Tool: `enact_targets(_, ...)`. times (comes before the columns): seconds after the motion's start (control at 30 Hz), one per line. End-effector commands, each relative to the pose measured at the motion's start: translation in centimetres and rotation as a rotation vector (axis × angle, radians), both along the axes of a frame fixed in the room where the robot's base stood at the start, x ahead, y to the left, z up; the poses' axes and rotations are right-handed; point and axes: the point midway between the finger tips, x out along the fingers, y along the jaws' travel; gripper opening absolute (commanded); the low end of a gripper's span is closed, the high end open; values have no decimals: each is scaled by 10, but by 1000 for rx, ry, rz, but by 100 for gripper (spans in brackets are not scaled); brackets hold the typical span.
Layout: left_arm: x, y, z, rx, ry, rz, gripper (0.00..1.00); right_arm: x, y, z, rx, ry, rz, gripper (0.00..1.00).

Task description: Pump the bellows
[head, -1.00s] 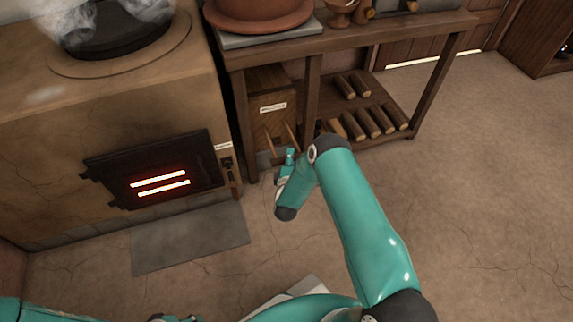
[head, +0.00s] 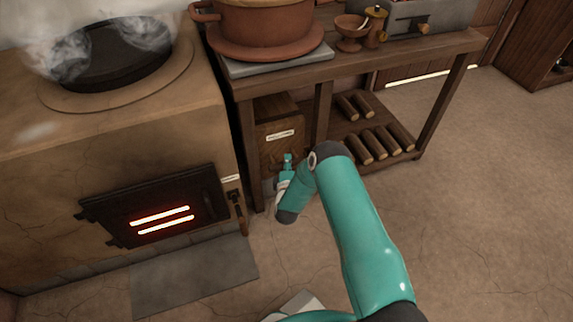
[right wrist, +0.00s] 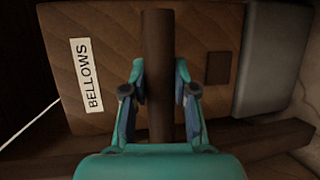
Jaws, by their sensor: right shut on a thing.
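The bellows (head: 279,146) are a wooden box with a white label, standing under the table beside the stove. In the right wrist view the bellows (right wrist: 205,45) fill the background, labelled BELLOWS. A dark brown wooden handle (right wrist: 160,45) runs out from them between my fingers. My right gripper (head: 287,161) is at the front of the bellows, shut on this handle. In the right wrist view its fingers (right wrist: 160,95) lie on both sides of the handle. In the head view the gripper hides most of the handle. My left gripper is out of view.
The stove (head: 60,195) stands at left with a dark door and glowing slots. The wooden table (head: 365,50) bears a clay pot (head: 265,25). Logs (head: 378,143) lie on its lower shelf. The floor at right is clear.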

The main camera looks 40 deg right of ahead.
Motion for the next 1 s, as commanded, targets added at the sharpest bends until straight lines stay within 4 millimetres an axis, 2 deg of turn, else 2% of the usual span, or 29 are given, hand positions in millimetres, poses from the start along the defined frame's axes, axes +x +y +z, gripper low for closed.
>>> enact_targets(0.07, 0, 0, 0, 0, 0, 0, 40, -2, -2, -4, 4, 7, -10, 0)
enact_targets(0.1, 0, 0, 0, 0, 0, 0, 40, -2, -1, -4, 4, 7, -9, 32)
enact_targets(0.23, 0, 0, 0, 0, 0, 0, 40, 0, 0, -3, 3, 6, -6, 54)
enact_targets(0.67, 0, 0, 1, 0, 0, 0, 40, -2, 6, -1, 2, 4, -1, 54)
enact_targets(0.87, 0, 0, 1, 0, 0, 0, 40, -21, 24, 4, 3, 4, 1, 54)
enact_targets(1.0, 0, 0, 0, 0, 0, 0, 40, -43, 43, 9, 3, 7, 2, 54)
